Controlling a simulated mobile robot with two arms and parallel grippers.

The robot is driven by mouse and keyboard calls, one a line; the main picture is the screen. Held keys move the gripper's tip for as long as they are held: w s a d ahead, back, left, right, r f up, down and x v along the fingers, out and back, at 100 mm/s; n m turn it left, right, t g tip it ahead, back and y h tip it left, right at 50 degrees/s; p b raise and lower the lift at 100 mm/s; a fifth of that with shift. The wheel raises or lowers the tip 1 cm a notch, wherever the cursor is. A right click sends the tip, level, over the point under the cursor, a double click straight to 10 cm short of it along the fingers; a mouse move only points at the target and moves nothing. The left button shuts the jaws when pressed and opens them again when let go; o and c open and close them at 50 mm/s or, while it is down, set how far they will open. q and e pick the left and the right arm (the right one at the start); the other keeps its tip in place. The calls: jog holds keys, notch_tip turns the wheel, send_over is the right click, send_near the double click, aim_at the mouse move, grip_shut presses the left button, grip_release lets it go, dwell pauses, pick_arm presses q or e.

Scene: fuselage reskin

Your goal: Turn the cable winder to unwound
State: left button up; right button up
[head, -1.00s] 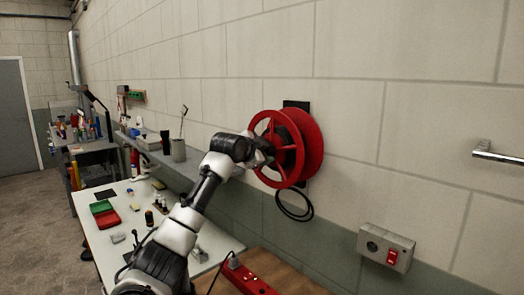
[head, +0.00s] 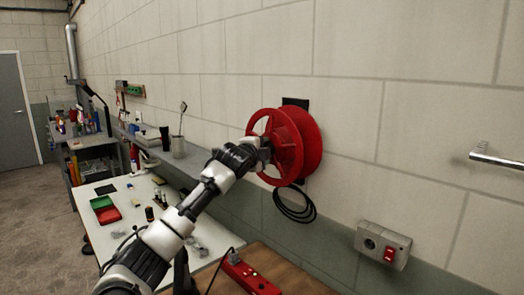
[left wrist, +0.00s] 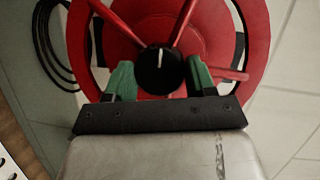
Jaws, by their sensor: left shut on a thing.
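The cable winder (head: 309,143) is a red spoked reel on a black plate on the wall. Loops of black cable (head: 292,209) hang below it, and they also show in the left wrist view (left wrist: 45,45). My left gripper (head: 262,152) is at the reel's front face. In the left wrist view, the green fingertips of my left gripper (left wrist: 160,80) are on both sides of a black round knob (left wrist: 158,72) with a white mark, in front of the red spokes. The gripper is shut on this knob. My right gripper is not in view.
A grey socket box with a red switch (head: 384,245) is on the wall at lower right, below a metal bar (head: 500,159). A white table (head: 97,232) with small parts stands at left. A red power strip (head: 247,276) lies on a wooden top.

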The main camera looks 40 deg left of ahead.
pick_arm(q)
jog(key=shift+f, duration=0.2)
jog(key=o, duration=0.9)
jog(key=shift+r, duration=0.1)
jog(key=b+v, duration=0.5)
jog(key=v, duration=0.5)
jog(key=shift+s+d, duration=0.15)
jog(key=shift+s, duration=0.2)
